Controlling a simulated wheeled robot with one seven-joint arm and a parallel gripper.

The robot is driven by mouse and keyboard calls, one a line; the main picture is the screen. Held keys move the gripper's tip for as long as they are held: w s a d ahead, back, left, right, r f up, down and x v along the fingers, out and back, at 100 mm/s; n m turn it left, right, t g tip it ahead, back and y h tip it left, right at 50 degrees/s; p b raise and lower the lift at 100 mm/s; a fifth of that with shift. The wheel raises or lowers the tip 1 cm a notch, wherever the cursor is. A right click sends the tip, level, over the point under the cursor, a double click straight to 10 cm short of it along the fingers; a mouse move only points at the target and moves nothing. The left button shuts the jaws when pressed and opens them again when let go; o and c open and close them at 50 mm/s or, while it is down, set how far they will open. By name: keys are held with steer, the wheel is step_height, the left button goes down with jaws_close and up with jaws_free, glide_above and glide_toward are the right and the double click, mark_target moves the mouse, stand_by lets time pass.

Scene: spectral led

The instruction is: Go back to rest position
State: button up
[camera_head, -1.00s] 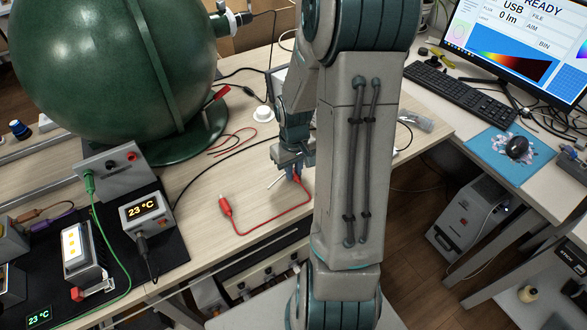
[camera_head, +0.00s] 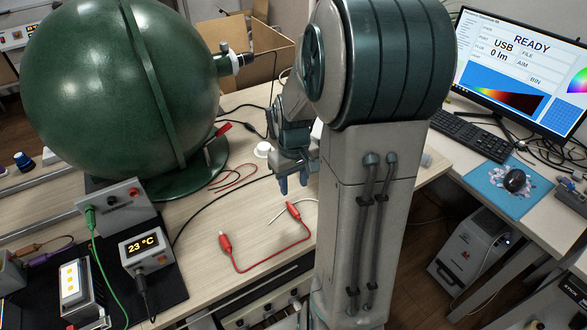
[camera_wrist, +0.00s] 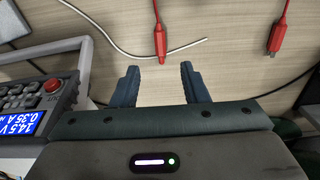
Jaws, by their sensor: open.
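My gripper (camera_head: 294,186) hangs above the wooden bench in the head view, partly beside my own arm's upright link. In the wrist view its two blue fingers (camera_wrist: 158,80) are apart with nothing between them. A red test lead (camera_head: 262,268) lies on the bench below and in front of the gripper. Its two red clips show in the wrist view, one clip (camera_wrist: 160,40) just beyond the fingers and another clip (camera_wrist: 276,38) farther right. The gripper touches neither clip.
A large green sphere (camera_head: 95,90) stands at the left. A 23 °C display box (camera_head: 146,246) sits front left. A white-tipped cable (camera_wrist: 120,48) lies by the clip. A power supply (camera_wrist: 45,105) is close left of the fingers. A monitor (camera_head: 520,65) and keyboard (camera_head: 465,125) are at right.

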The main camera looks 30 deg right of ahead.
steer(key=shift+r, duration=2.05)
